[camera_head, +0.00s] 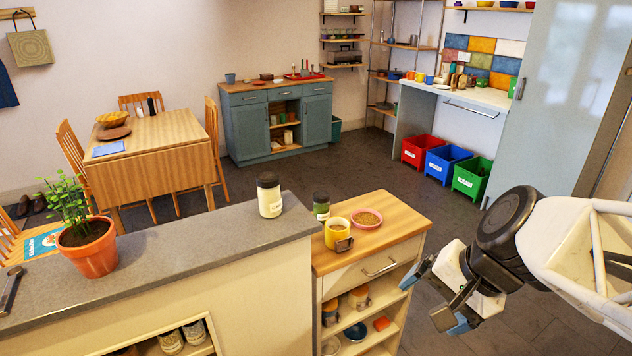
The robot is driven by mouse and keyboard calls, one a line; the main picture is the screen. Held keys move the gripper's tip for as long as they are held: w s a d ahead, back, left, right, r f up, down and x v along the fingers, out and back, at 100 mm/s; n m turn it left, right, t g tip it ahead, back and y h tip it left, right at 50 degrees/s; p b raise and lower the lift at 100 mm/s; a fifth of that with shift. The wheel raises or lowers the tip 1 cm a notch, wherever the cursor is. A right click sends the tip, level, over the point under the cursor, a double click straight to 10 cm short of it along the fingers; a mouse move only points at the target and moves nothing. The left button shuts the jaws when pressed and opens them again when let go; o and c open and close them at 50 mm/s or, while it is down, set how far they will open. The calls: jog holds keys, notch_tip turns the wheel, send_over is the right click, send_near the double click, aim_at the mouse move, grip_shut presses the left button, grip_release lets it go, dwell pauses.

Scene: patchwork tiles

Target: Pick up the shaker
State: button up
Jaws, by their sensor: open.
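A cream container with a black lid (269,196) stands upright on the grey counter, near its right end; it looks like a shaker. A smaller green jar with a dark lid (321,206) stands just right of it, at the back of the wooden-topped cabinet, and could also be a shaker. I cannot tell for sure which one is the shaker. My gripper (432,297) is open and empty, low at the right, beside the cabinet's right side and apart from both containers.
A yellow mug (338,231) and a pink bowl (367,219) sit on the wooden cabinet top (392,228), close to the green jar. A potted plant (89,247) stands on the grey counter (190,237) at left. Dark floor lies open behind the cabinet.

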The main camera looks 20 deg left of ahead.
jog(key=w+a+r+m+y, duration=0.1)
jog(key=w+a+m+y, duration=0.35)
jog(key=a, duration=0.45)
jog(key=w+a+r+m+y, duration=0.1)
jog(key=w+a+m+y, duration=0.4)
jog(key=a, duration=0.5)
jog(key=m+t+y, duration=0.2)
jog(key=m+t, duration=0.3)
jog(key=m, duration=0.3)
send_near(276, 196)
jog(key=x, duration=0.4)
jog(key=shift+s+a+r, duration=0.1)
jog(key=shift+s+a, duration=0.05)
jog(key=shift+s, duration=0.05)
jog(key=shift+w+a+m+t, duration=0.3)
jog(key=shift+w+a+m, duration=0.15)
jog(key=shift+m, duration=0.2)
jog(key=shift+x, duration=1.2)
jog(key=shift+f, duration=0.2)
jog(key=shift+x, duration=2.6)
jog(key=shift+w+f, duration=0.15)
